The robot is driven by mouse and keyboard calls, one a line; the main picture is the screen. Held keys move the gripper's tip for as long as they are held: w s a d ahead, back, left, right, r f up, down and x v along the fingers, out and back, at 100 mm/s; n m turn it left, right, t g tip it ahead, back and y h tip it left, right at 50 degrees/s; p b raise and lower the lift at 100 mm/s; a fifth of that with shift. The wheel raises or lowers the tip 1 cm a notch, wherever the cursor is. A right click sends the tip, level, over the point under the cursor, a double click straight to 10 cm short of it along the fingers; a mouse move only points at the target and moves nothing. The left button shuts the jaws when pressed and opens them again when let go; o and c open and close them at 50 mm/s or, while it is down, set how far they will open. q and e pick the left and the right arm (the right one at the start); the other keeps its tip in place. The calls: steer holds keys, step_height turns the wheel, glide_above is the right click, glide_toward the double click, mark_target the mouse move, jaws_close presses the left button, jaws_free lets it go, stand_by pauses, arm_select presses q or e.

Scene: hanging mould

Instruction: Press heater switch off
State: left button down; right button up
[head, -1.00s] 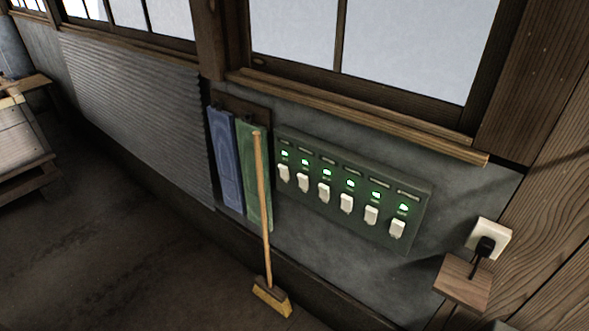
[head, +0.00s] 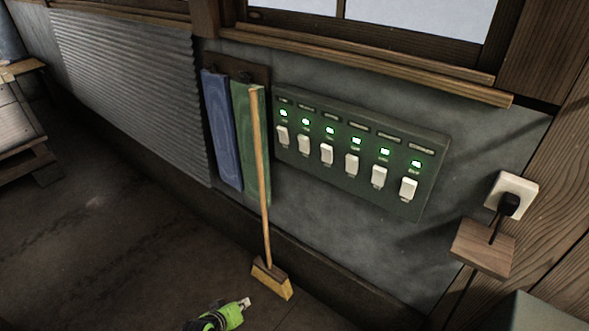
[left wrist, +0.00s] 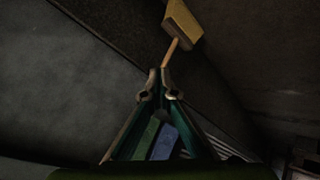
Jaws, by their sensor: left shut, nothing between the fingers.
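A dark green switch panel (head: 318,165) is fixed to the grey wall in the head view. It carries a row of several white rocker switches, each under a lit green lamp. The labels are too small to read, so I cannot tell which one is the heater switch (head: 352,165). My left gripper (head: 247,302) enters at the bottom of the head view, bright green with a pale tip. It is below and left of the panel, well apart from it. In the left wrist view its fingers (left wrist: 159,77) meet at the tips, shut and empty. My right gripper is not in view.
A broom (head: 262,190) leans upright at the wall left of the panel, its head (head: 271,278) near my left gripper. Blue (head: 221,130) and green (head: 243,150) hanging pieces are behind it. A plugged socket (head: 511,194) and small wooden shelf (head: 483,248) stand right.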

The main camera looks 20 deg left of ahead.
arm_select(q)
steer(key=w+a+r+n+t+h+b, duration=0.1)
steer(key=w+r+n+t+b, duration=0.3)
steer(key=w+r, duration=0.8)
steer(key=w+d+r+n+t+h+b, duration=0.1)
steer(key=r+b, duration=0.4)
steer(key=r, duration=0.8)
steer(key=w+d+r+n+t+h+b, duration=0.2)
steer(key=w+d+r+t+h+b, duration=0.1)
steer(key=r, duration=1.1)
steer(key=shift+w+t+h+b, duration=0.5)
steer(key=shift+t+h+b, duration=0.1)
steer(key=shift+t+b, duration=0.45)
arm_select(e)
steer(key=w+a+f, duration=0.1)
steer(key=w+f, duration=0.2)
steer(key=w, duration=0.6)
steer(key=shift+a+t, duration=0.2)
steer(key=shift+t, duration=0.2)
arm_select(q)
glide_toward(301, 142)
steer(key=x, duration=0.6)
steer(key=shift+w, duration=0.1)
steer(key=shift+w+d+r, duration=0.1)
steer(key=shift+w+r, duration=0.05)
steer(key=shift+w, duration=0.25)
